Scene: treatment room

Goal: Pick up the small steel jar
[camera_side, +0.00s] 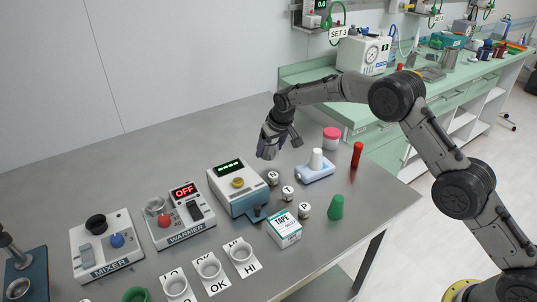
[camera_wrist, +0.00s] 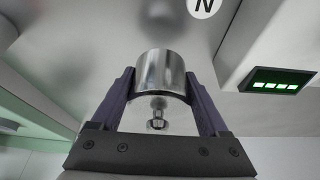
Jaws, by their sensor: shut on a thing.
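In the wrist view a small shiny steel jar (camera_wrist: 160,74) with a small knob (camera_wrist: 157,113) sits between the two dark fingers of my gripper (camera_wrist: 160,85). The fingers press on it from both sides. In the side view my gripper (camera_side: 268,152) is above the far part of the steel table, behind the white device with a green display (camera_side: 237,185). The held jar cannot be made out there. The table looks blurred beyond the jar in the wrist view.
Several small lettered jars stand right of the green-display device, one marked P (camera_side: 305,210). Nearby are a white bottle on a blue-white base (camera_side: 315,172), a red cylinder (camera_side: 357,154), a green cup (camera_side: 336,207) and a TAPE box (camera_side: 284,229). The table's back left is clear.

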